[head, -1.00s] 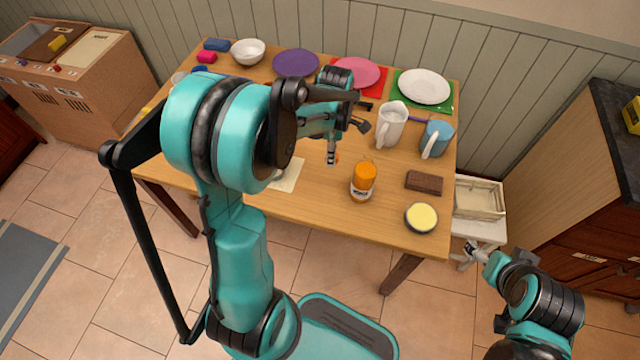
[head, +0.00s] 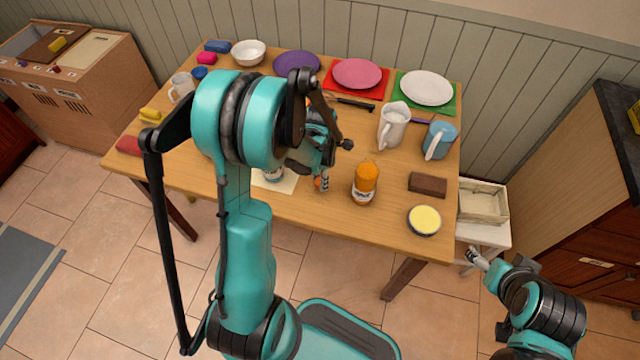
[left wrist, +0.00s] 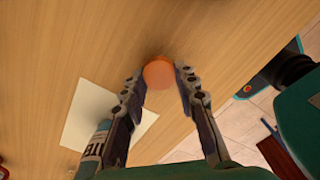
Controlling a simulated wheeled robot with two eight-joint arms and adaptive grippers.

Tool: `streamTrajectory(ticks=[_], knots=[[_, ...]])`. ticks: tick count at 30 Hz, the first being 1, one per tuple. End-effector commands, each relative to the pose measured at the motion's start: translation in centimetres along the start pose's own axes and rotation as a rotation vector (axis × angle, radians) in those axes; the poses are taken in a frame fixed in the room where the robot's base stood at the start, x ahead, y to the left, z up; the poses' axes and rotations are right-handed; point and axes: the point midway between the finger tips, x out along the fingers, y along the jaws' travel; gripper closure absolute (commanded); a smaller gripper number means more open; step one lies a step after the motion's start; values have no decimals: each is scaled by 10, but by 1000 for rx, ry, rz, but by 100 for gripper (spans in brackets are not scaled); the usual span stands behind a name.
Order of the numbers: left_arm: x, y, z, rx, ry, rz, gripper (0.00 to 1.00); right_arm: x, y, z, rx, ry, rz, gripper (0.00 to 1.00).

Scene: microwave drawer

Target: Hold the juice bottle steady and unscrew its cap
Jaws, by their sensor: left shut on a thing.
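The juice bottle (head: 364,186), orange with a white label, stands upright on the wooden table, right of my left gripper. Whether a cap sits on its top is too small to tell. My left gripper (head: 322,184) points down low over the table, apart from the bottle. In the left wrist view its fingers (left wrist: 159,78) are shut on a small round orange cap (left wrist: 158,71). The cap is partly hidden in the head view. My right gripper (head: 477,256) is off the table's right front corner, away from the bottle; its jaws are too small to judge.
A labelled container (left wrist: 96,143) stands on a pale sheet (left wrist: 88,110) left of the gripper.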

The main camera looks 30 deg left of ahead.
Motion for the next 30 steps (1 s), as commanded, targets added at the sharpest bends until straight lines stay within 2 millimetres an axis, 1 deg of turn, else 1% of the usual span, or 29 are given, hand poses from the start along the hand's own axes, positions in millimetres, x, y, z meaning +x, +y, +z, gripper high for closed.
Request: streamTrajectory(ticks=[1, 3, 10, 14, 15, 16, 17, 26, 29, 30], knots=[[12, 0, 0, 0, 0, 0, 100, 6, 0, 4, 0, 0, 0, 25], [18, 0, 0, 0, 0, 0, 100, 8, 0, 6, 0, 0, 0, 25], [17, 0, 0, 1, 0, 0, 100, 6, 0, 4, 0, 0, 0, 25], [21, 0, 0, 1, 0, 0, 100, 10, 0, 7, 0, 0, 0, 25], [20, 0, 0, 1, 0, 0, 63, 9, 0, 7, 0, 0, 0, 25], [20, 0, 0, 1, 0, 0, 55, 9, 0, 6, 0, 0, 0, 25], [20, 0, 0, 1, 0, 0, 50, 9, 0, 6, 0, 0, 0, 25], [19, 0, 0, 1, 0, 0, 50, 8, 0, 6, 0, 0, 0, 25], [13, 0, 0, 1, 0, 0, 50, 4, 0, 3, 0, 0, 0, 25], [7, 0, 0, 1, 0, 0, 50, 2, 0, 2, 0, 0, 0, 25]])
